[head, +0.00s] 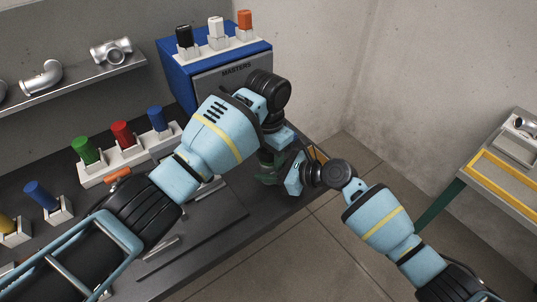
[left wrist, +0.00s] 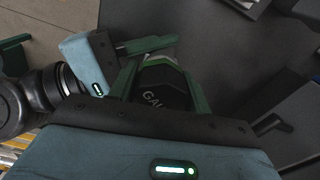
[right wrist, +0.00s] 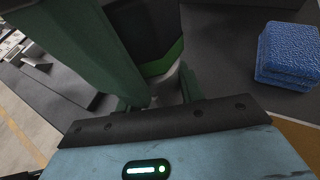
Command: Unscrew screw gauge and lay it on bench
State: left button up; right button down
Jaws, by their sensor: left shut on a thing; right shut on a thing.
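The screw gauge (left wrist: 163,88) is a dark body with a green band and pale lettering, partly readable, in the left wrist view. My left gripper (head: 272,150) is shut on it, one green finger on each side. In the right wrist view the gauge (right wrist: 145,22) shows behind the fingers. A grey metal part (right wrist: 168,84) meets its green-banded end. My right gripper (right wrist: 160,95) is shut on this metal part, close beside the left gripper. Whether the thread is still engaged cannot be seen. In the head view the arms hide most of both things, near the bench's right edge.
The dark bench (head: 225,222) has bare room in front. Green (head: 84,149), red (head: 122,133) and blue (head: 156,118) gauges stand in white holders behind my left arm. A blue MASTERS cabinet (head: 180,75) stands at the back. A blue textured block (right wrist: 288,52) lies near the right gripper.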

jog(key=shift+r, duration=0.1)
pick_arm(q)
jog(key=o, duration=1)
jog(key=shift+o, duration=0.4)
jog(key=shift+d, duration=0.1)
jog(key=shift+r, duration=0.1)
